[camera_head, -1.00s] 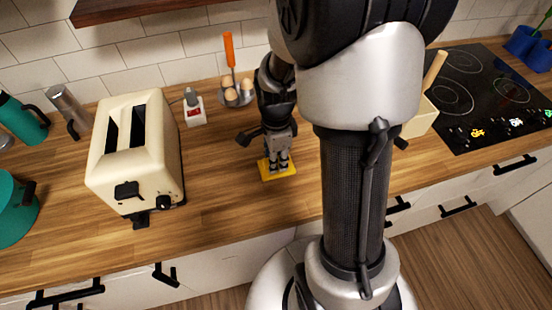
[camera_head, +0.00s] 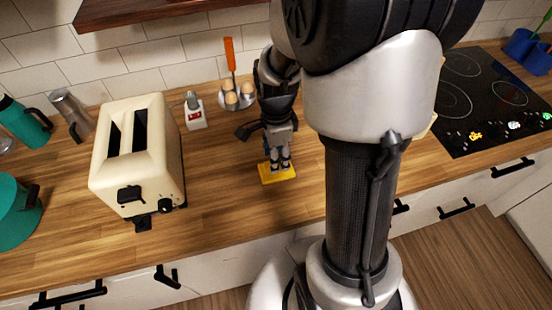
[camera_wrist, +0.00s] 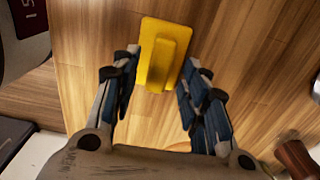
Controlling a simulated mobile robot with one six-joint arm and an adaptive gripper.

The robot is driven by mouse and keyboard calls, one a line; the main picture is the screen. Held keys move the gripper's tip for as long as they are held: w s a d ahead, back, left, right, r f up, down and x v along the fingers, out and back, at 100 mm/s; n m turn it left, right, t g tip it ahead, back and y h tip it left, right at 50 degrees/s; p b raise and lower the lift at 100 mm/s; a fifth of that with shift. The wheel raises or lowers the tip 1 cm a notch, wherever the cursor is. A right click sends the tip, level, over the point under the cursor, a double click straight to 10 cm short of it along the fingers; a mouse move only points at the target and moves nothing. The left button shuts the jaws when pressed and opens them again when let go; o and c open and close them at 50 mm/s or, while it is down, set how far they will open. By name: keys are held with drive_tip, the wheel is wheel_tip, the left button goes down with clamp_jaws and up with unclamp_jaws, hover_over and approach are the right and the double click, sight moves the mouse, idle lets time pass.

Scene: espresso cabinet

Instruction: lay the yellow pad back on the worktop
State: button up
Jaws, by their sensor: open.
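The yellow pad (camera_head: 277,174) lies flat on the wooden worktop (camera_head: 225,212), in front of the egg holder and right of the toaster. In the wrist view the pad (camera_wrist: 148,66) has a raised block along its middle. My gripper (camera_head: 280,164) points down just over the pad. In the wrist view my gripper (camera_wrist: 161,68) is open, with one blue-padded finger on each side of the pad and a gap to the raised block. The fingers hide a little of the pad in the head view.
A cream toaster (camera_head: 137,160) stands to the left. Behind are a small white box with a red switch (camera_head: 195,112) and an egg holder (camera_head: 246,101) with an orange-handled tool. A black hob (camera_head: 492,100) is at the right. The worktop between toaster and pad is clear.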

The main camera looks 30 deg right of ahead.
wheel_tip(320, 180, up, 9)
drive_tip(key=p, duration=0.3)
drive_tip(key=s+a+r+n+t, duration=0.2)
drive_tip(key=s+a+r+n, duration=0.3)
drive_tip(key=n, duration=0.5)
drive_tip(key=s+a+r+n+t, duration=0.2)
drive_tip(key=s+a+r+n, duration=0.3)
drive_tip(key=s+n, duration=0.3)
drive_tip(key=r+n, duration=0.1)
drive_tip(key=n, duration=0.2)
drive_tip(key=shift+s+a+r+t, duration=0.3)
